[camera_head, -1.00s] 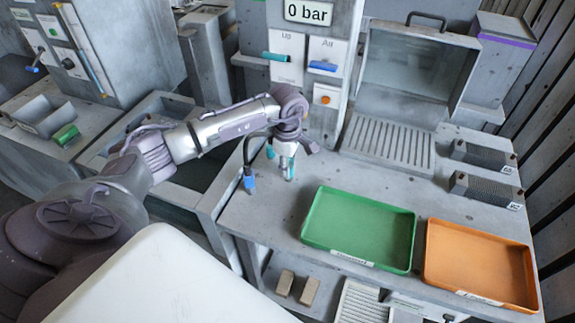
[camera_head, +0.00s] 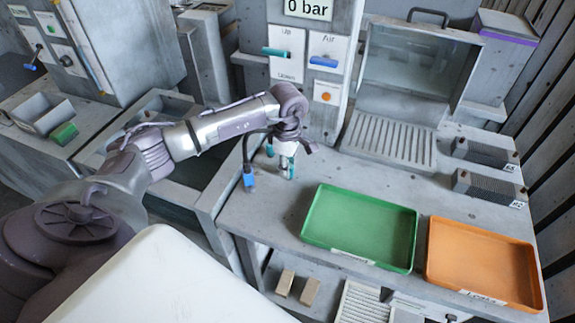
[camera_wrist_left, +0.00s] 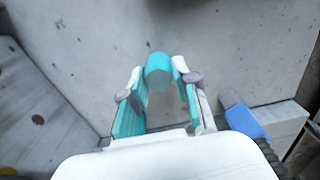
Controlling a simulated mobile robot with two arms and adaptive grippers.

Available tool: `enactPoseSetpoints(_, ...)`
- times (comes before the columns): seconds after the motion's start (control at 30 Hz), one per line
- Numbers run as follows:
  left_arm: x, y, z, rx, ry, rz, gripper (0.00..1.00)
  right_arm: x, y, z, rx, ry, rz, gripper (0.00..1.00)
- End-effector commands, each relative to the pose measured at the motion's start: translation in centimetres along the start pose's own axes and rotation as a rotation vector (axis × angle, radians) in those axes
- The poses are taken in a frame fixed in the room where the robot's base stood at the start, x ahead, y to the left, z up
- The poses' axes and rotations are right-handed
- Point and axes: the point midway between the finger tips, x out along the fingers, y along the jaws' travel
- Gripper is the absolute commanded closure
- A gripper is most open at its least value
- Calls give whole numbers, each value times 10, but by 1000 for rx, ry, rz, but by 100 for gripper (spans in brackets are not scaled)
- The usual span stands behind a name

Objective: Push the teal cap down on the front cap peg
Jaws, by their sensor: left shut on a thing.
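The teal cap (camera_wrist_left: 158,70) is a short round piece between the fingertips of my left gripper (camera_wrist_left: 160,88) in the left wrist view. The gripper is shut on it, with a teal-padded finger on each side. In the head view my left gripper (camera_head: 282,172) points down, low over the left part of the grey workbench, left of the green tray. There the fingers hide most of the cap. The front cap peg cannot be made out, so I cannot tell how the cap sits on it. My right gripper is not in view.
A blue connector (camera_head: 249,181) stands just left of the gripper; it also shows in the left wrist view (camera_wrist_left: 243,118). The green tray (camera_head: 308,226) and orange tray (camera_head: 432,262) lie to the right. A panel with teal and blue levers (camera_head: 323,62) rises behind.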

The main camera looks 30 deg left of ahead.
Motion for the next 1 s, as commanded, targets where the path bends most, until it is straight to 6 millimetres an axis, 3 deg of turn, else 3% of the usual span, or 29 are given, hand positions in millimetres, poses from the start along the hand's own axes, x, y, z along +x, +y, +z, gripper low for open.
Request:
enactPoseSetpoints(0.23, -1, 0, 0, 0, 0, 1, 94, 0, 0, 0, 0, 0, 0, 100)
enactPoseSetpoints(0.27, -1, 0, 0, 0, 0, 1, 67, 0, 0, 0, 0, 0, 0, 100)
enactPoseSetpoints(0.43, -1, 0, 0, 0, 0, 1, 41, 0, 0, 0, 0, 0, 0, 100)
enactPoseSetpoints(0.77, -3, 0, 0, 0, 0, 2, 41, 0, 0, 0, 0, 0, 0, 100)
enactPoseSetpoints(1.0, -40, 2, 0, 0, -1, 7, 41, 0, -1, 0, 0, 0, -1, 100)
